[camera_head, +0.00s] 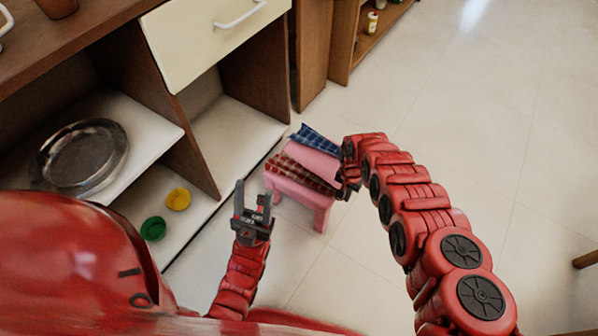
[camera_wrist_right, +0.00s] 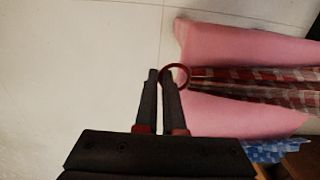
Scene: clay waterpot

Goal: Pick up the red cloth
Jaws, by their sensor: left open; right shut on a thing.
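The red plaid cloth (camera_head: 301,172) lies across the top of a small pink stool (camera_head: 318,160) in the head view. It also shows in the right wrist view (camera_wrist_right: 252,76), with a red ring (camera_wrist_right: 176,66) at its near end. My right gripper (camera_head: 346,182) is at the stool's right edge. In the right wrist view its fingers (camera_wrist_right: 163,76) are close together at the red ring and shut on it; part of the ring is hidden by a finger. My left gripper (camera_head: 254,196) is open and empty, left of the stool.
A blue plaid cloth (camera_head: 316,139) lies on the stool's far side. An open cabinet on the left holds a metal pan (camera_head: 82,155), a yellow item (camera_head: 178,199) and a green item (camera_head: 153,228). The tiled floor to the right is mostly clear.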

